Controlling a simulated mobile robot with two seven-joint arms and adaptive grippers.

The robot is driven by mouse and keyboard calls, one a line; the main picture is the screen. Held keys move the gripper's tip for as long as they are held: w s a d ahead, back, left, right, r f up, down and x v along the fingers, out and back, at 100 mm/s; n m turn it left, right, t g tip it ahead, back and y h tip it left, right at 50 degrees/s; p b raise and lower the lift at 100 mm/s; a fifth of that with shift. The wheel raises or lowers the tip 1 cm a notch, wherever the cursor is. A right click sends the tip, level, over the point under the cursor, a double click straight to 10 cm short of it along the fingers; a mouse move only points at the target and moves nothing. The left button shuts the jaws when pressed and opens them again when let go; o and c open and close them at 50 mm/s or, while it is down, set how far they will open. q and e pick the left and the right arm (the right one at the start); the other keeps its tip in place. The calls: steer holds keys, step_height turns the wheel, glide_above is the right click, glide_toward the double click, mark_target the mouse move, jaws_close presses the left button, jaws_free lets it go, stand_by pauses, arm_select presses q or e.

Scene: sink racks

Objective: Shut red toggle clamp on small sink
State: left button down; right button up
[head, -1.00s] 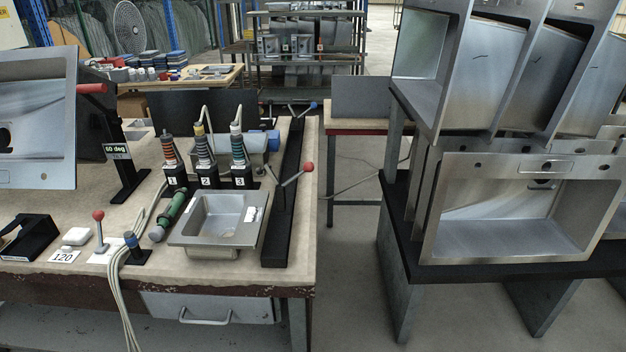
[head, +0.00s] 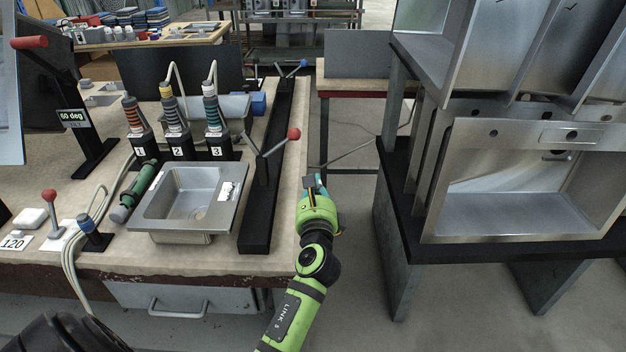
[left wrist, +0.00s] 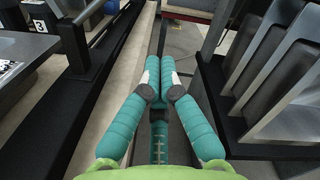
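The red-knobbed toggle clamp (head: 294,133) stands on a black rail just right of the small sink (head: 168,210). Its lever tilts up and to the right, and a second bar rises to the left, making a V above the black post. My left gripper (head: 314,182) is right of the rail, past the bench edge, below and right of the red knob and apart from it. In the left wrist view the left gripper's teal fingers (left wrist: 161,62) are close together with nothing seen between them. A black post (left wrist: 74,46) on the rail shows there, with no red knob visible. My right gripper is not in view.
The black rail (head: 258,228) runs along the bench's right side. A blue-knobbed clamp (head: 303,63) stands at its far end. Another red-knobbed lever (head: 49,196) is at left. Metal sinks (head: 520,215) on a rack stand at right, across open floor.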

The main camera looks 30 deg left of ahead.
arm_select(q)
steer(key=w+a+r+p, duration=0.2)
steer(key=w+a+r, duration=0.1)
steer(key=w+a, duration=0.3)
steer(key=shift+a+r, duration=0.15)
steer(key=shift+a, duration=0.1)
steer(key=shift+s+r+p, duration=0.1)
steer(key=shift+p, duration=0.2)
steer(key=shift+s+a+r+n+p, duration=0.1)
steer(key=shift+a+r+n+p, duration=0.05)
steer(key=shift+r+n+p, duration=0.3)
